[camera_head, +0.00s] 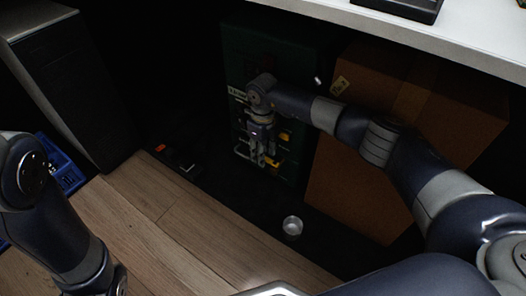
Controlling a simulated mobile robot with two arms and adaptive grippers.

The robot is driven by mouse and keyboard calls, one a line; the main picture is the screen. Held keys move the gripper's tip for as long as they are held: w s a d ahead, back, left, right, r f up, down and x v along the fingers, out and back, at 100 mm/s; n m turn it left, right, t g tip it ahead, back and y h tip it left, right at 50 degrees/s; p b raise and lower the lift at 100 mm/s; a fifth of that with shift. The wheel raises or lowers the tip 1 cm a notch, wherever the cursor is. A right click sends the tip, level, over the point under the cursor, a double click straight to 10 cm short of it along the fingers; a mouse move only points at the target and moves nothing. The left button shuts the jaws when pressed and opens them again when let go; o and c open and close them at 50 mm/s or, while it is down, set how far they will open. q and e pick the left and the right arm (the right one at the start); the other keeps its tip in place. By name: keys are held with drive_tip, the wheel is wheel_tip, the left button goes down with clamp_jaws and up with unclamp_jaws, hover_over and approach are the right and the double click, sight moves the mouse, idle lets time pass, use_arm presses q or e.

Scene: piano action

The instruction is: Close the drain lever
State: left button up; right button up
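A dark green panel or cabinet (236,58) stands at the back, with small fittings on its front. A yellow handle-like part (286,136) shows just right of my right gripper, and a yellow-orange part (273,163) shows near its fingertips. I cannot tell which of these is the drain lever. My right gripper (261,160) points down in front of the panel and hides part of the fittings. Its fingers are small and dark here, so I cannot tell whether they are open, shut or touching anything. My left arm shows at the left edge; its gripper is out of view.
A large brown cardboard box (440,115) stands right of the panel, behind my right arm. A metal cup (292,226) is on the dark floor. A small red-and-black object (178,158) lies left of the panel. A blue crate (66,172) and dark cabinet (75,90) are left.

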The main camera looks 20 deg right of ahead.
wheel_tip(320, 180, up, 8)
drive_tip(key=shift+f, duration=0.2)
idle(0.7)
